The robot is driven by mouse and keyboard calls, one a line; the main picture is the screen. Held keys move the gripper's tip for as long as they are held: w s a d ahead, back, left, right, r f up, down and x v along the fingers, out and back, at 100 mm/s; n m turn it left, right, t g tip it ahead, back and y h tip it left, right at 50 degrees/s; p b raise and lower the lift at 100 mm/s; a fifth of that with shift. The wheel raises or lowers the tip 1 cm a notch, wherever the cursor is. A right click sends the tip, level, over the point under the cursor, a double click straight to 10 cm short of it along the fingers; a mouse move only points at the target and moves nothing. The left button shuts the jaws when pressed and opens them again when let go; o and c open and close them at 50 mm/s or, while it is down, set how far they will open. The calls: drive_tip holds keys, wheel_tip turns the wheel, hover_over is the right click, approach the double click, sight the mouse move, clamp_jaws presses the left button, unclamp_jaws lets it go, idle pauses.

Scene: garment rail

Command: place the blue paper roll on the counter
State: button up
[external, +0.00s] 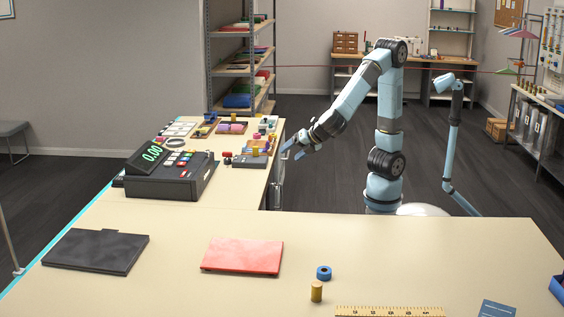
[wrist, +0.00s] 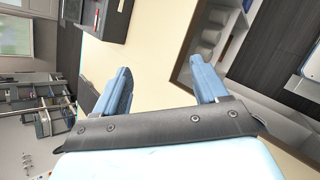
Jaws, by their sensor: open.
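A short blue roll with a hole through it (external: 324,272) lies on the cream counter (external: 180,275) in the foreground of the external view; it looks like the blue paper roll. My gripper (external: 291,153) is well behind it, by the right edge of the counter's far section. In the wrist view my gripper (wrist: 162,82) shows two blue fingers spread apart, with nothing between them but the cream counter surface. The roll cannot be made out in the wrist view.
A small yellow cylinder (external: 316,291) stands close to the blue roll. A red folder (external: 242,256), a black flat case (external: 96,251) and a yellow ruler (external: 388,311) lie on the near counter. A cash register (external: 170,175) and several small goods fill the far section.

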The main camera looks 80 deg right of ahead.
drive_tip(key=s+d+r+m+g, duration=0.1)
drive_tip(key=s+d+m+g, duration=0.15)
drive_tip(key=d+m, duration=0.55)
drive_tip(key=s+d+r+m+g, duration=0.1)
drive_tip(key=s+d+r+m, duration=0.2)
drive_tip(key=d, duration=0.8)
drive_tip(key=s+d+m+y, duration=0.3)
drive_tip(key=s+d+m, duration=0.5)
drive_tip(key=s+m, duration=0.2)
drive_tip(key=shift+s+d+f, duration=0.15)
drive_tip(key=shift+s+f, duration=0.15)
drive_tip(key=shift+s, duration=0.05)
drive_tip(key=shift+o, duration=0.5)
drive_tip(key=shift+s+d+m+y, duration=0.1)
drive_tip(key=shift+s+m+y, duration=0.2)
drive_tip(key=shift+s+m, duration=0.3)
drive_tip(key=shift+w, duration=0.1)
